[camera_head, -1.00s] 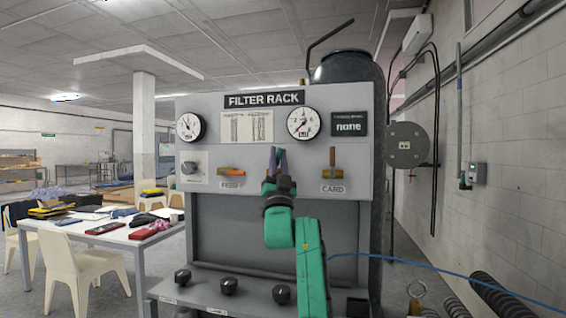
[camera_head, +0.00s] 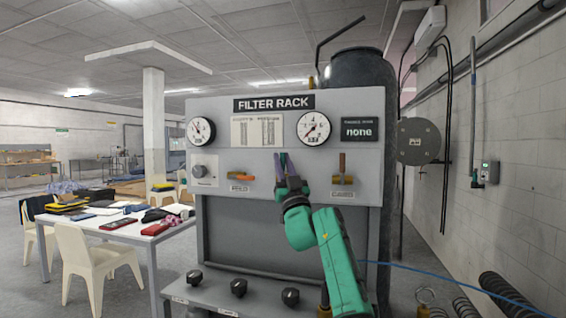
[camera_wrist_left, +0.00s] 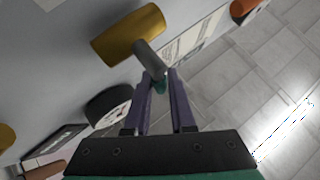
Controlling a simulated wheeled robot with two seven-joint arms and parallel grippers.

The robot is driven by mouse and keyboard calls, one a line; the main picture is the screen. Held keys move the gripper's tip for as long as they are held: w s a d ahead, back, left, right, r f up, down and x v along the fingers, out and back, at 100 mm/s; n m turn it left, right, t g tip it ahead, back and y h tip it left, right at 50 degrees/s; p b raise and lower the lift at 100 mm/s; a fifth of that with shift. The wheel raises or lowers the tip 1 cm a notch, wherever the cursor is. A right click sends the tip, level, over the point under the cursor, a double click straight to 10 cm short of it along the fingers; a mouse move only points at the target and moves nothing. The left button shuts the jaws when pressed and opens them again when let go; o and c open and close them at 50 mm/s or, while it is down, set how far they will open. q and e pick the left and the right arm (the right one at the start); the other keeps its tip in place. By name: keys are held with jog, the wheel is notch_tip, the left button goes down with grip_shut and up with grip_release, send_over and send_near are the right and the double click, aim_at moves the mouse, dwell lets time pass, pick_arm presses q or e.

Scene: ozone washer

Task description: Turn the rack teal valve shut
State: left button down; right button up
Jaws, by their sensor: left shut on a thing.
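My left gripper (camera_head: 281,157) is shut on this handle, at the middle of the filter rack's front panel (camera_head: 222,220). In the head view my fingers cover the valve, so its handle angle is hard to tell there. My right gripper is not in view.
An orange-handled valve (camera_head: 241,177) is left of my gripper, and a brown-handled valve (camera_head: 343,168) is to the right. Two gauges (camera_head: 314,128) sit above. Several black knobs (camera_head: 239,288) line the lower ledge. A table (camera_head: 120,233) and chair (camera_head: 92,262) stand left.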

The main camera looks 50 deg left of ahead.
pick_arm(q)
jog(key=c, duration=0.8)
grip_release()
jog(key=shift+a, duration=0.1)
jog(key=shift+o, duration=0.2)
jog(key=b+v, duration=0.7)
jog(key=v, duration=0.7)
jog(key=shift+f, duration=0.35)
jog(key=shift+s, duration=0.1)
